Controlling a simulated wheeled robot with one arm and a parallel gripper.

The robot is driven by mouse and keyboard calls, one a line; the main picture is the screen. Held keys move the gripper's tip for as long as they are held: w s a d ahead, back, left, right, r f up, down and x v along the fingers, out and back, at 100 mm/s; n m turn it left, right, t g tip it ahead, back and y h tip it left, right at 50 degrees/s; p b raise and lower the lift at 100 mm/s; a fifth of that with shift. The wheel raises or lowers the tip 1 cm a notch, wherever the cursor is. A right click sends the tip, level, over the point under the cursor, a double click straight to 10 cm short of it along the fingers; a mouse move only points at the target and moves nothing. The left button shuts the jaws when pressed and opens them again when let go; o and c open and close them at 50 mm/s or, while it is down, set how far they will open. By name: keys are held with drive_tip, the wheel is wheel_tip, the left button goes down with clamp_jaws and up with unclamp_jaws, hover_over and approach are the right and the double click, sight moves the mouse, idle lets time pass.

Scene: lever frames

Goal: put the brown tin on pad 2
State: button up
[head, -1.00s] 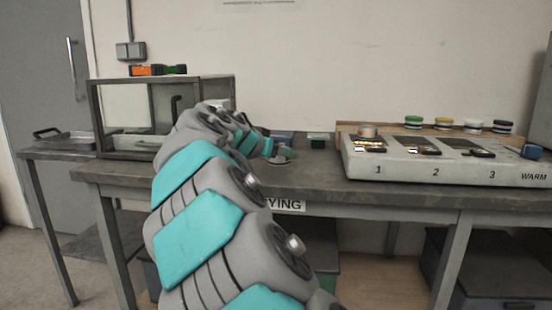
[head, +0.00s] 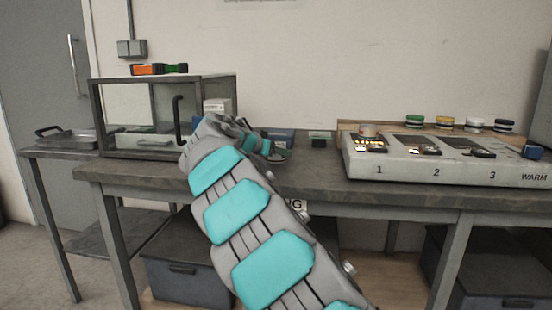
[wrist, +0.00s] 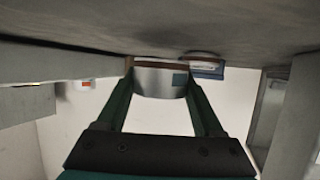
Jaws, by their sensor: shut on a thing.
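In the wrist view, which is upside down, my gripper (wrist: 160,100) is shut on the brown tin (wrist: 160,82). The tin has a silvery side, a brown edge against the table side and a small teal patch. In the head view my gripper (head: 272,150) is low over the middle of the bench, and the tin cannot be made out clearly there. I cannot tell whether the tin touches the bench. Pad 2 (head: 412,142) is a dark patch on the pale warming unit (head: 400,170), well right of my gripper, and looks empty.
Several lidded tins (head: 444,122) stand on a ledge behind the unit. A glass-fronted case (head: 165,115) stands left of my arm. Bench (head: 320,175) there is mostly clear.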

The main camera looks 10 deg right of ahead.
drive_tip(key=shift+f, duration=1)
drive_tip(key=shift+f, duration=0.1)
drive_tip(key=o, duration=1.4)
drive_tip(key=shift+o, duration=0.2)
